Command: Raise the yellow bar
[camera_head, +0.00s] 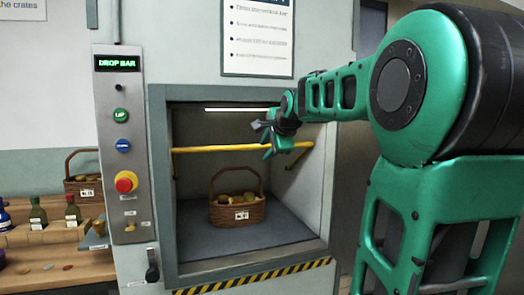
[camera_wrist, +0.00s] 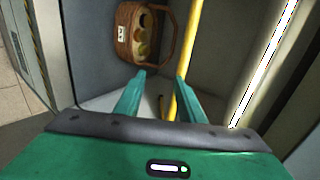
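The yellow bar (camera_head: 215,149) runs level across the front of the bay, at about mid-height, with a bracket at its right end. My gripper (camera_head: 266,143) is at the bar, right of its middle. In the wrist view the bar (camera_wrist: 191,38) runs down past the tip of the right finger and shows between the two open fingers (camera_wrist: 160,76). I cannot tell whether the fingers touch it. The panel (camera_head: 124,190) left of the bay has a lit "DROP BAR" sign (camera_head: 117,63), a green UP button (camera_head: 120,114) and a blue button (camera_head: 123,145).
A wicker basket (camera_head: 238,213) with round contents stands on the bay floor below the bar; it also shows in the wrist view (camera_wrist: 124,35). A red stop knob (camera_head: 126,181) is on the panel. Bottles (camera_head: 38,217) and another basket (camera_head: 85,186) stand on the left shelves.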

